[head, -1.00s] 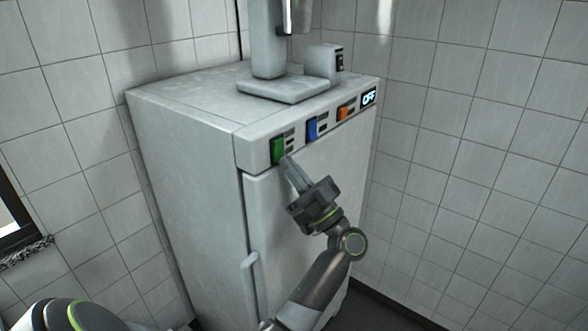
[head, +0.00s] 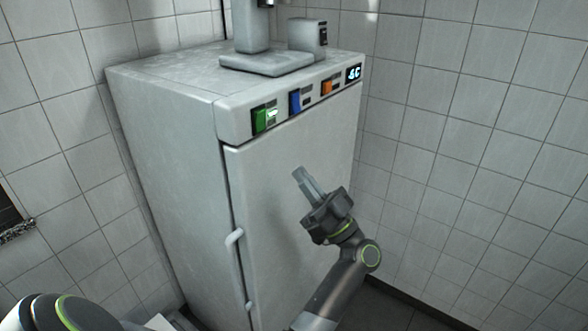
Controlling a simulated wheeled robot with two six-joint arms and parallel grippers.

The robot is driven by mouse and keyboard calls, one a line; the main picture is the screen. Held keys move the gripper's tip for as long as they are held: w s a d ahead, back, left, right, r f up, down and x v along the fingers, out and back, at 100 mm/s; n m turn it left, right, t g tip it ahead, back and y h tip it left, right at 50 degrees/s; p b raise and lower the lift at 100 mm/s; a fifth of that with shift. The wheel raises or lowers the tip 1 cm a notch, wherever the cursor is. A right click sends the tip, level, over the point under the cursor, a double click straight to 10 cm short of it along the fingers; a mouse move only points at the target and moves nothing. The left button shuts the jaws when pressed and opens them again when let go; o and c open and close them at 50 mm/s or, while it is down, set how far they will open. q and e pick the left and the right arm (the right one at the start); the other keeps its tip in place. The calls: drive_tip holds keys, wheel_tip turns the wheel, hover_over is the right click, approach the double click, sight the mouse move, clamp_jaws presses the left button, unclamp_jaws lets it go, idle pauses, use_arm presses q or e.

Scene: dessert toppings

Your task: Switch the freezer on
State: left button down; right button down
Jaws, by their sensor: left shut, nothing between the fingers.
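The freezer (head: 286,170) is a tall pale grey cabinet in the middle of the head view. Its front top panel carries a green switch (head: 259,121), a blue switch (head: 295,102) and an orange switch (head: 327,88). A light beside the green switch glows. The small display (head: 354,73) at the panel's right end is lit and seems to read "4C". My left gripper (head: 299,173) is shut and empty in front of the freezer door, below the panel and apart from the switches. My right gripper is out of view.
A grey appliance with a flat base (head: 266,64) and a small box (head: 307,38) stands on top of the freezer. The door handle (head: 236,262) sticks out at the door's left edge. Tiled walls stand behind and to the right.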

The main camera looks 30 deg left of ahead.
use_arm(q)
drive_tip(key=v, duration=0.2)
drive_tip(key=shift+d+f+b, duration=0.2)
drive_tip(key=shift+d+b, duration=0.1)
